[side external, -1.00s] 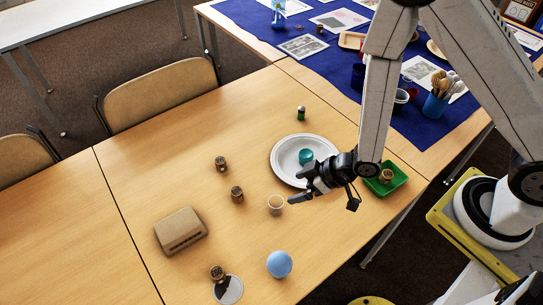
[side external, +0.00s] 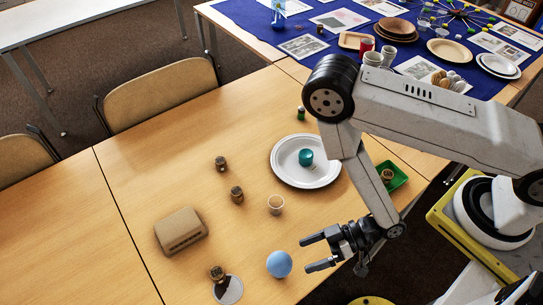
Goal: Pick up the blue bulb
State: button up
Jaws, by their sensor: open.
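The blue bulb (side external: 279,264) looks like a smooth light-blue ball on the wooden table near its front edge. My gripper (side external: 313,253) is open and empty just right of the bulb. Its two fingers point left toward the bulb, with a small gap visible between them and it. I cannot tell the exact height of the fingers above the table.
A white plate (side external: 282,176) holds a teal round thing (side external: 306,157). A small cup (side external: 276,204), several brown jars (side external: 237,194), a brown box (side external: 181,231) and a round white disc (side external: 230,290) stand around. A green tray (side external: 398,178) is at right.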

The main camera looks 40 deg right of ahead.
aim_at(280, 266)
jog(key=shift+a, duration=0.15)
jog(key=shift+x, duration=1.2)
jog(key=shift+w+f, duration=0.1)
jog(key=shift+x, duration=2.5)
jog(key=shift+f, duration=0.15)
jog(key=c, duration=0.7)
